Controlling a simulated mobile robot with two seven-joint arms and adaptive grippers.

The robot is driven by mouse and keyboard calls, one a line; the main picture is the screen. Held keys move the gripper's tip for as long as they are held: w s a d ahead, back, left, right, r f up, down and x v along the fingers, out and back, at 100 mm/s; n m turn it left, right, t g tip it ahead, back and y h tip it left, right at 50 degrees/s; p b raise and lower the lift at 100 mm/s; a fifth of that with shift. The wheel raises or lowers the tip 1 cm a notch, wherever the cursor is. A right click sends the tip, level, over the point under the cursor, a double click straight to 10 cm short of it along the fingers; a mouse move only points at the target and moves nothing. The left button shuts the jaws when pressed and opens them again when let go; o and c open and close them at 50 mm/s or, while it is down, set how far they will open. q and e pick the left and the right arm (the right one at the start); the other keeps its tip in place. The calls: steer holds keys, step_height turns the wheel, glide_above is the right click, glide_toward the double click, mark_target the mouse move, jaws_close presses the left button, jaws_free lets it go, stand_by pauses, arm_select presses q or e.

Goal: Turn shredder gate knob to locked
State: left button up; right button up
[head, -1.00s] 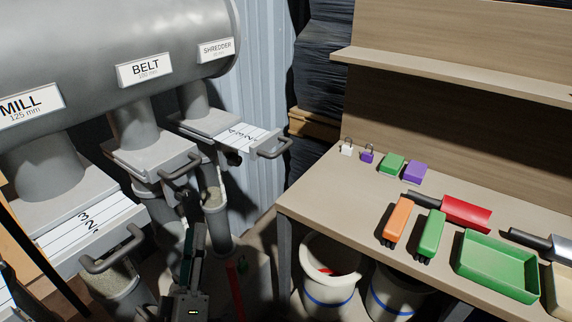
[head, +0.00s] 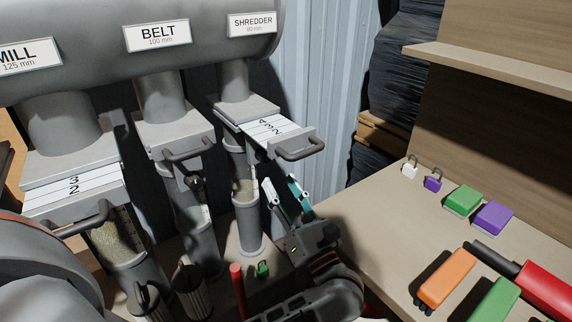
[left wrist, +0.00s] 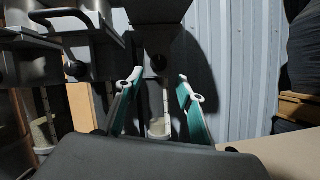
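The shredder gate (head: 274,128) is the rightmost slide gate under the pipe, with a grey bar handle (head: 301,148) at its front. Its label (head: 252,25) reads SHREDDER. My left gripper (head: 281,182) is open and empty, just below and in front of the gate. My right gripper is not in view.
The belt gate (head: 172,136) and mill gate (head: 70,195) stand to the left, with handles sticking out. A workbench (head: 365,215) at right holds padlocks, coloured blocks and a red-bladed tool. A corrugated wall (head: 325,95) is behind. A red post (head: 238,290) stands low.

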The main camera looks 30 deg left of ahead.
mark_target(267, 161)
arm_select(q)
steer(key=x, duration=0.5)
steer(key=shift+s+a+r, duration=0.1)
steer(key=shift+a+r, duration=0.1)
steer(key=shift+r, duration=0.05)
steer(key=shift+p+x, duration=0.3)
steer(key=shift+x, duration=0.55)
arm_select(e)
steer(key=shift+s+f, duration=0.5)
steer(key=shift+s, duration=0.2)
arm_select(q)
jaws_close()
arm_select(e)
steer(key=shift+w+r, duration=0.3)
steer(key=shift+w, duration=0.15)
